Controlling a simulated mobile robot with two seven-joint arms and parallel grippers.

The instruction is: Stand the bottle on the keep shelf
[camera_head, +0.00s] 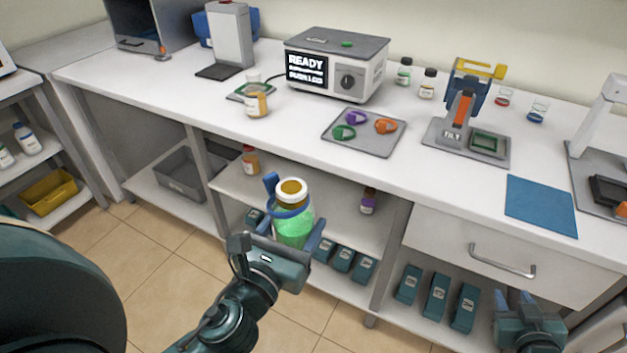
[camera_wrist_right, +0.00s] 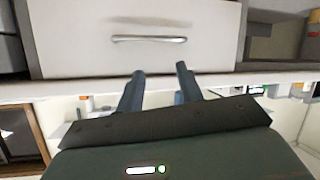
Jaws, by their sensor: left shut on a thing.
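No readable label shows which shelf is the keep shelf. My right gripper (camera_head: 528,305) is low in front of the bench; its fingers are apart and empty in the right wrist view (camera_wrist_right: 160,75).
A drawer (camera_head: 500,250) with a metal handle is right of the shelf. Several teal boxes (camera_head: 437,295) stand on the lower shelf. A grey bin (camera_head: 182,170) is lower left. The worktop holds a machine (camera_head: 338,62) reading READY and a tray of colored rings (camera_head: 362,131).

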